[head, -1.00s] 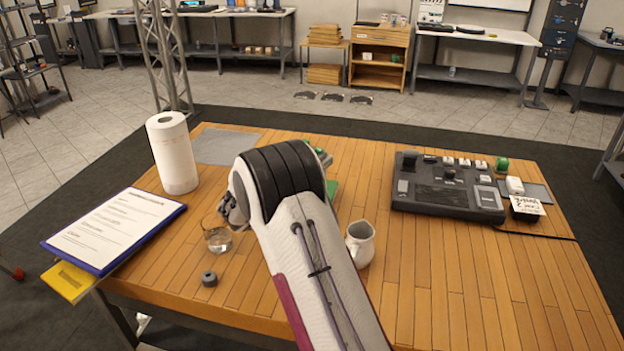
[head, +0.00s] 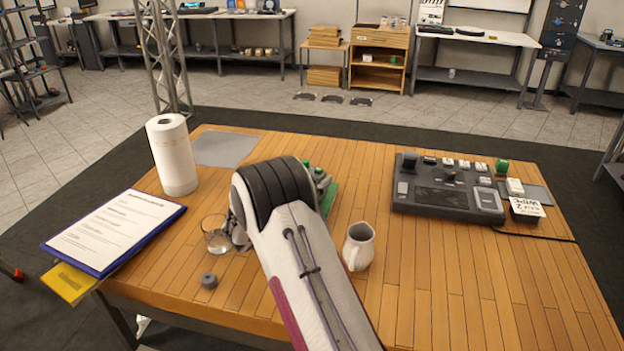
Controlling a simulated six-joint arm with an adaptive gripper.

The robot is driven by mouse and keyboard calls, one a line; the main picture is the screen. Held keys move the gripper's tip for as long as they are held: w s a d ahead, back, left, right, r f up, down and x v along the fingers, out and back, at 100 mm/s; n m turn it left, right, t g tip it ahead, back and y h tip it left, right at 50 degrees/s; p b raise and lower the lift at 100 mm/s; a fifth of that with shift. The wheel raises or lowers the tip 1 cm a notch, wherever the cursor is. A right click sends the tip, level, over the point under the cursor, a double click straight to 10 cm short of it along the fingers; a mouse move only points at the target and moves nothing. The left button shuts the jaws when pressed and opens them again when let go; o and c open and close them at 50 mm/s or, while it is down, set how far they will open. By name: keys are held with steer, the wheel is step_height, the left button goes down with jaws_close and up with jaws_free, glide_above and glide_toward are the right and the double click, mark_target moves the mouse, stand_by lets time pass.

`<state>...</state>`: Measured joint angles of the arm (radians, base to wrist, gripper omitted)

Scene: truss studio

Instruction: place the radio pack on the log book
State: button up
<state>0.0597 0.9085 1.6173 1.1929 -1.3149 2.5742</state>
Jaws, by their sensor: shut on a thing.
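The green log book (head: 330,198) lies flat on the wooden table, partly hidden behind my arm. Just right of the arm's black-banded end, small grey parts of my gripper (head: 322,181) show over the book's near-left area. Small green patches show beside them; I cannot tell whether these belong to the radio pack. The fingertips are mostly covered by my arm. No radio pack shows clearly anywhere on the table, and whether anything touches the book is hidden.
A glass (head: 216,235) stands close left of my arm, a white jug (head: 358,246) close right. A paper roll (head: 172,155), clipboard (head: 112,230) and small grey cylinder (head: 209,280) are at left. A control console (head: 447,188) is at right. The front right is clear.

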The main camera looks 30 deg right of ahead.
steer(key=shift+f, duration=0.25)
steer(key=o, duration=1.2)
steer(key=shift+r, duration=0.15)
steer(key=shift+v, duration=3.8)
steer(key=shift+w, duration=0.1)
